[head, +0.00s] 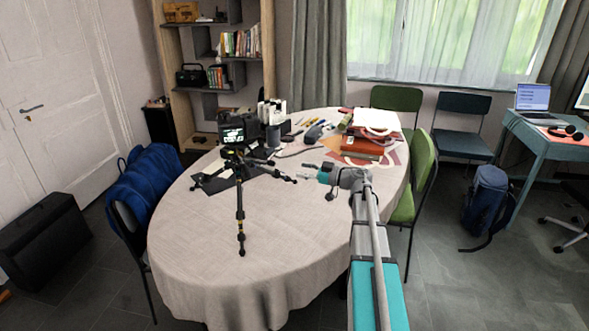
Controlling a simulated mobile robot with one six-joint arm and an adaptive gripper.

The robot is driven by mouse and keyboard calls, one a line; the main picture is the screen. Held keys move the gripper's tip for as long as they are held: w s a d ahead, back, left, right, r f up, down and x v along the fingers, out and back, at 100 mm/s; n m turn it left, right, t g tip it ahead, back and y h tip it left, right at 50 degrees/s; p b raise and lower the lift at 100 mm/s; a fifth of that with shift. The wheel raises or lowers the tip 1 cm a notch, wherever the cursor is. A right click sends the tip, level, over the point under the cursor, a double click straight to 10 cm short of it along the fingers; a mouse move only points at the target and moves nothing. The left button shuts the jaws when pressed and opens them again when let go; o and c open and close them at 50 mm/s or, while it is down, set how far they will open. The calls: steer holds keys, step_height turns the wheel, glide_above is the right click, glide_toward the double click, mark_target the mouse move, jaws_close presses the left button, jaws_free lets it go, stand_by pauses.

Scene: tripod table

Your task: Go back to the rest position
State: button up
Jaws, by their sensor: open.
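My arm reaches forward over the right part of the oval table (180,235), which is covered with a light cloth. My gripper (304,171) is at its far end, pointing left, open, with nothing seen between the fingers. A black tripod (240,205) with spread legs stands on the table to the left of my gripper. A camera with a lit screen (233,134) is on top of it. The tip of the tripod's right leg is close to my gripper in the picture; I cannot tell the gap in depth.
A green chair (424,168) stands close to my arm's right. A blue jacket (150,190) hangs at the table's left. The front of the tabletop is clear.

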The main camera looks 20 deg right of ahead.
steer(key=shift+s+d, duration=0.35)
stand_by(0.5)
